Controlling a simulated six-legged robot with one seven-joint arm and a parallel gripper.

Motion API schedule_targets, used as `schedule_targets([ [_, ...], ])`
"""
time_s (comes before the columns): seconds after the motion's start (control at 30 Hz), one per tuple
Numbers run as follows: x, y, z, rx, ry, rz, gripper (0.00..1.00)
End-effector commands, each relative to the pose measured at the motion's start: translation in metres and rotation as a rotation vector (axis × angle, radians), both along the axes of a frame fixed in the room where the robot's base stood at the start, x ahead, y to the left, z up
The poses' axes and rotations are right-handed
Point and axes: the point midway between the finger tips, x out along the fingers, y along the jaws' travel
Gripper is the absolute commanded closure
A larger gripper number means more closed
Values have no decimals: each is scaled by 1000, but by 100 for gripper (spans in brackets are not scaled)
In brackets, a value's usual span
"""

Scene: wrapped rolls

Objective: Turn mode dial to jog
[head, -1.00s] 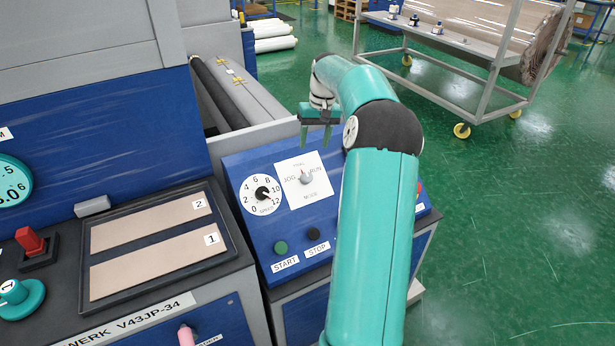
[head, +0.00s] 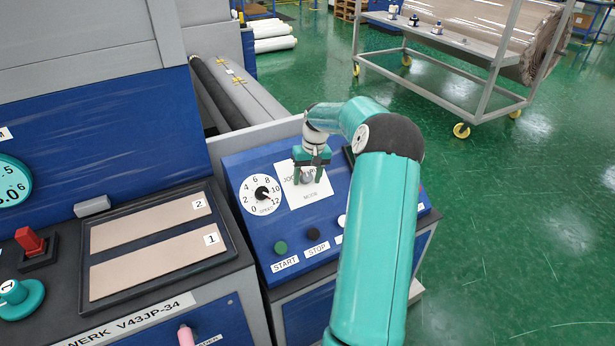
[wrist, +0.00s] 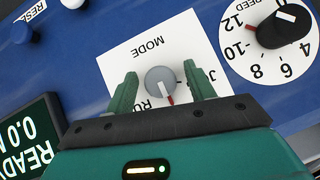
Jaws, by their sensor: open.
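The mode dial (wrist: 161,82) is a small grey knob with a red pointer mark, on a white label plate (wrist: 130,60) reading MODE. In the wrist view the red mark points down, between the partly covered JOG and RUN lettering. My gripper (wrist: 160,90) is open, with one green finger on each side of the knob and gaps showing between fingers and knob. In the head view my gripper (head: 312,180) is over the white mode plate (head: 291,188), and the dial (head: 307,177) shows between its fingers. I cannot tell whether the fingertips touch the panel.
The speed dial (head: 262,193) sits left of the mode plate. Below are the green START button (head: 281,247), the black STOP button (head: 313,234) and a white button (head: 342,221). A dark READY display (wrist: 28,140) is close to my gripper.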

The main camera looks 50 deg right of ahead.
Motion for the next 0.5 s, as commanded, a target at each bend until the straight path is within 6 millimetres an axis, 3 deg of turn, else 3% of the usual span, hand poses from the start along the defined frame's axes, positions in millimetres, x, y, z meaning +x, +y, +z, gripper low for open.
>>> schedule_targets([
  [0.17,0,0,0,0,0,0,46],
  [0.4,0,0,0,0,0,0,91],
  [0.5,0,0,0,0,0,1,91],
])
